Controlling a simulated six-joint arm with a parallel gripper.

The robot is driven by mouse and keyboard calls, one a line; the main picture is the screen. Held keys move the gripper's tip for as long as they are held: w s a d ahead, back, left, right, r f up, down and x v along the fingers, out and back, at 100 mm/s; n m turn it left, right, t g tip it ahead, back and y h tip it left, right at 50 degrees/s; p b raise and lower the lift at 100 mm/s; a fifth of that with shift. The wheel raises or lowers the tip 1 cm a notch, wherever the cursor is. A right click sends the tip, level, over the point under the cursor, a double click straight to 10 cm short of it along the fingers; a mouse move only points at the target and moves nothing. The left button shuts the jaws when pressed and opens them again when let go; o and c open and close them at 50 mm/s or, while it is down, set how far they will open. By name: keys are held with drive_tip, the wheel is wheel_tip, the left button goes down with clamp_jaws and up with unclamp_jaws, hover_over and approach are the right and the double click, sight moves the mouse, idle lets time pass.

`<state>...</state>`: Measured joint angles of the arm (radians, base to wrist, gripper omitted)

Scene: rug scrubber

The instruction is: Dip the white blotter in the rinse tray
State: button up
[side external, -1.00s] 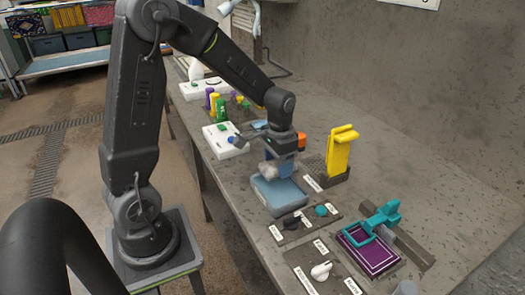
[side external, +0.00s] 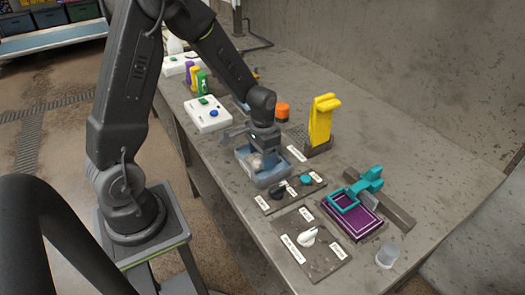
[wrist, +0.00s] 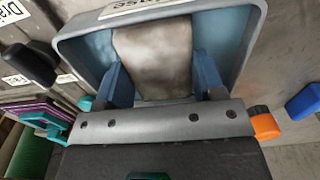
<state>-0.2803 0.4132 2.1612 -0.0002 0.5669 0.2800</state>
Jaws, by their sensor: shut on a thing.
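My gripper (side external: 262,152) points down over the blue rinse tray (side external: 274,180), with its fingers inside the tray's outline. The white blotter (wrist: 152,52), greyish with brown smudges, is held between the two blue fingers in the wrist view. It also shows as a pale patch low inside the tray in the side view (side external: 256,162). The tray's rim (wrist: 75,45) surrounds the blotter on the sides that show. The gripper body hides the tray's near part in the wrist view. I cannot tell how deep the blotter sits or whether it touches the bottom.
A yellow tool (side external: 321,120) stands upright right of the tray. A black knob (side external: 279,188) and a teal knob (side external: 305,179) sit just in front. A purple rug (side external: 352,216) with a teal tool (side external: 366,184), a white knob (side external: 308,237) and a clear cup (side external: 387,255) are farther right.

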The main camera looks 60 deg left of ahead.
drive_tip(key=shift+f, duration=0.55)
idle(0.9)
drive_tip(key=shift+r, duration=0.15)
idle(0.8)
drive_tip(key=shift+r, duration=2.65)
drive_tip(key=shift+r, duration=1.5)
